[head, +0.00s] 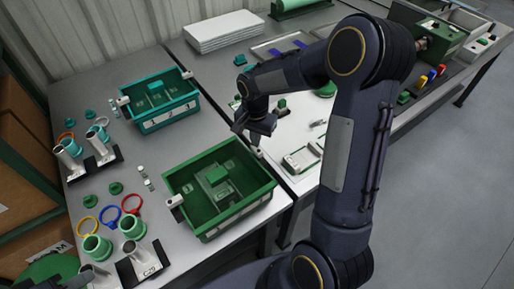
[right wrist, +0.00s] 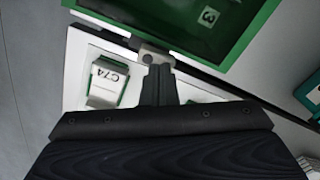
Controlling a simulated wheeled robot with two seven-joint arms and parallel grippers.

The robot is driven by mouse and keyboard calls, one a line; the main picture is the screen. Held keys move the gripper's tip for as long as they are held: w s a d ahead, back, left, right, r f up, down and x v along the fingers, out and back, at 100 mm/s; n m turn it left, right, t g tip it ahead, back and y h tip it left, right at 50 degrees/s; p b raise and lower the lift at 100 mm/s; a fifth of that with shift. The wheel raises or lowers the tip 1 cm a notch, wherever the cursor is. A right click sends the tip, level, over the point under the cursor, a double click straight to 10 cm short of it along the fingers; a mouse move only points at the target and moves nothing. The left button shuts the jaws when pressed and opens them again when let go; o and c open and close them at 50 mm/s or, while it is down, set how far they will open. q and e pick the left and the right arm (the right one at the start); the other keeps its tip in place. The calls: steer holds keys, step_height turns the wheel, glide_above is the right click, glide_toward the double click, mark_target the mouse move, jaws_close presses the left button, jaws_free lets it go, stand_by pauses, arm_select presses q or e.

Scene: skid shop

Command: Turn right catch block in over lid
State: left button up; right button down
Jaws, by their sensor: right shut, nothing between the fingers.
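The green bin (head: 213,228) stands on the near bench with green parts inside. I cannot make out a separate lid on it. The right catch block (head: 257,152) is a small pale block at the bin's right rim; it also shows in the right wrist view (right wrist: 153,51). A similar left catch block (head: 175,201) sits at the left rim. My right gripper (head: 255,138) is just above and beside the right catch block, empty with its fingers (right wrist: 158,72) together. In the wrist view the tips overlap the block's edge; contact is unclear.
A teal bin (head: 160,122) stands behind on the same bench. Cups, coloured rings and holders crowd the left side. A white board (head: 300,125) with small parts lies right of the green bin, and a case labelled C74 (right wrist: 105,80) lies near the fingers.

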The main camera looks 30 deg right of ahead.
steer(key=shift+f+b, duration=0.5)
steer(key=shift+f, duration=0.1)
stand_by(0.6)
steer(key=shift+r, duration=0.25)
steer(key=shift+d, duration=0.1)
stand_by(0.4)
steer(key=shift+w+d+p, duration=0.2)
steer(key=shift+d, duration=0.45)
steer(key=shift+w+d+p, duration=0.15)
steer(key=shift+w+d, duration=0.05)
steer(key=shift+d, duration=0.4)
steer(key=shift+f, duration=0.1)
steer(key=shift+f+b, duration=0.65)
steer(key=shift+f, duration=0.05)
